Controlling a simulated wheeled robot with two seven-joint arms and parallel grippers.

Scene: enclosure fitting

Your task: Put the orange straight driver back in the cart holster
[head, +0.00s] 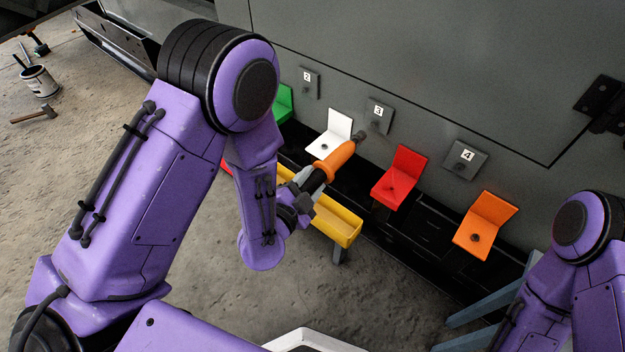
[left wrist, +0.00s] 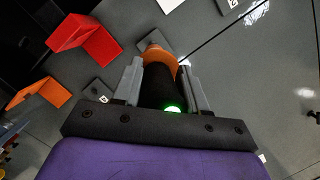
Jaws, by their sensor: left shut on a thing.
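The orange straight driver (head: 337,158) is held by my left gripper (head: 306,184) in front of the grey panel. Its dark tip points up and right, close to plate 3; I cannot tell whether it touches anything. In the left wrist view the driver (left wrist: 158,52) lies between the two grey fingers of my left gripper (left wrist: 160,85), with a green light glowing on its dark body. I cannot make out the cart holster for certain. My right arm shows at the right edge, but its gripper is not in view.
A yellow tray (head: 338,223) lies below the driver. White (head: 330,138), red (head: 399,178) and orange (head: 486,225) angled brackets stand along the panel, near numbered plates. A bucket (head: 40,82) and hammer (head: 34,115) are at far left.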

